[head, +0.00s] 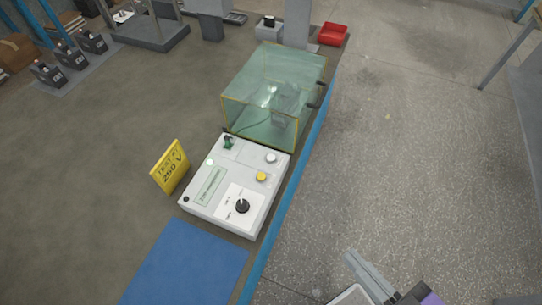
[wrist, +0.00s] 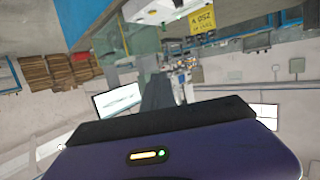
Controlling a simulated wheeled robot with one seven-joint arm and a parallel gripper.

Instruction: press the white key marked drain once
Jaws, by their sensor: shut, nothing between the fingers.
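The white control box (head: 218,206) stands on the bench with its panel facing up. A round white key (head: 271,158) sits near its far right corner, with a yellow key (head: 261,177) just nearer. No drain marking is legible. A black knob (head: 242,206) sits on a white dial plate. A green part (head: 228,142) is at the far left corner, and a pale green display is on the left. My gripper (wrist: 190,118) is shut and empty in the wrist view, apart from the box; its purple body fills the bottom. Its fingertips are not clear in the head view.
A glass case (head: 272,95) stands directly behind the box. A yellow 250 V sign (head: 171,167) stands left of it, also upside down in the wrist view (wrist: 203,18). A blue mat (head: 185,265) lies in front. Open floor (head: 400,150) lies right of the blue bench edge.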

